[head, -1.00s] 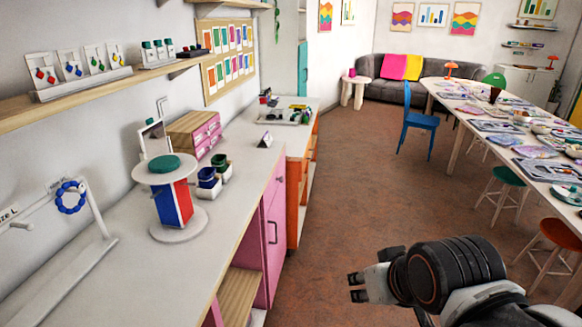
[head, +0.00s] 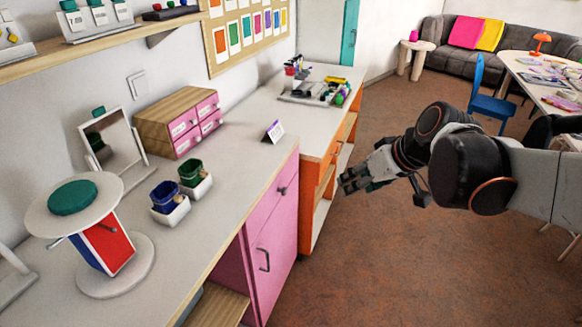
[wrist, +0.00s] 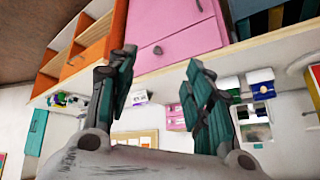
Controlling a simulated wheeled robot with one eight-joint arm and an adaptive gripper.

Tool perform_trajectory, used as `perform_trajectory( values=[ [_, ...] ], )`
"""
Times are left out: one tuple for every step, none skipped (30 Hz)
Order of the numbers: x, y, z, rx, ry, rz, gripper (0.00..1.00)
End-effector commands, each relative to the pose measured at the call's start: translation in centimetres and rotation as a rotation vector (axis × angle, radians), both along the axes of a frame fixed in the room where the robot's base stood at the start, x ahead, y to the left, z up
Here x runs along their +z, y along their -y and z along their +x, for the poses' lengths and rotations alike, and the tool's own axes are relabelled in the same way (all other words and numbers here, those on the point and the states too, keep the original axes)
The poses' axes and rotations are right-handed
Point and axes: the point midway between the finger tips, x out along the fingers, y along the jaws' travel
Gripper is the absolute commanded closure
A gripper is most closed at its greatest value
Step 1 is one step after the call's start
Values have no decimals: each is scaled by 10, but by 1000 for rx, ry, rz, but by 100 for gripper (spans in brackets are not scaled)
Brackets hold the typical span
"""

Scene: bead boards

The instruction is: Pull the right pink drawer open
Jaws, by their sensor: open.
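The pink cabinet front under the counter has a pink drawer (head: 268,205) at its top with a dark round knob (head: 282,190). The drawer is closed. Below it is a pink door (head: 275,262) with a dark bar handle. In the wrist view, which is tilted over, the pink drawer front (wrist: 178,48) shows beyond the fingers, with its knob (wrist: 157,50). My gripper (head: 345,182) is open and empty, out over the floor to the right of the cabinet and apart from the knob. Its spread fingers show in the wrist view (wrist: 160,85).
A wooden box (head: 165,118) with small pink drawers, blue and green cups (head: 180,190), a mirror (head: 112,138) and a round stand (head: 110,250) are on the counter. An orange unit (head: 320,190) adjoins the cabinet. The floor (head: 400,260) in front is clear.

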Motion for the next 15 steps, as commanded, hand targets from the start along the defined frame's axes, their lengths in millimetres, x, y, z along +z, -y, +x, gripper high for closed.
perform_trajectory(
  values=[
    [-5,-3,17,32,4,14,53],
    [-8,-6,26,53,9,24,53],
    [-12,-9,38,82,16,36,53],
    [-15,-11,46,104,20,45,53],
    [-19,-13,55,126,28,54,53],
    [-24,-16,67,155,37,67,53],
    [-28,-19,75,177,44,77,53],
    [-33,-21,83,200,53,86,53],
    [-39,-24,94,228,65,98,53],
    [-44,-26,102,250,75,109,53],
    [-49,-28,110,271,85,119,53],
    [-56,-30,121,300,99,131,53],
    [-62,-31,128,320,111,141,53],
    [-68,-33,136,341,123,151,53],
    [-76,-35,145,369,140,165,53]
  ],
)
